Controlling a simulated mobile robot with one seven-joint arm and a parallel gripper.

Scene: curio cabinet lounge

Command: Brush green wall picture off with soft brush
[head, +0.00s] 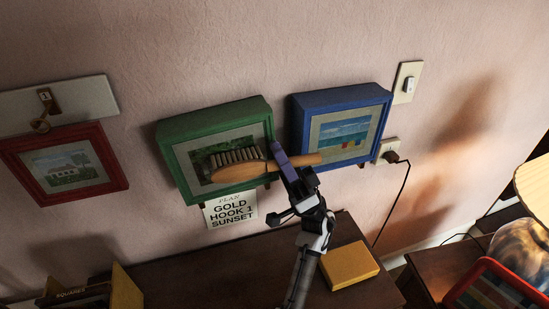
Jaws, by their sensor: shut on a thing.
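The green wall picture (171,135) has a deep green frame and hangs on the pink wall left of centre. The soft brush (236,172) has a wooden body and handle with a row of bristles pointing up. It lies across the front of the green picture's lower middle. I cannot tell whether the bristles touch the picture. My gripper (293,164) is shut on the brush's handle, between the green picture and the blue picture. The brush and gripper hide the green picture's lower right part.
A blue-framed picture (340,97) hangs close on the right, partly behind the brush handle. A red-framed picture (118,180) hangs at left. A paper sign (231,211) is below the green picture. A yellow box (349,266) lies on the dark cabinet top (190,285). A corded plug (391,157) is at right.

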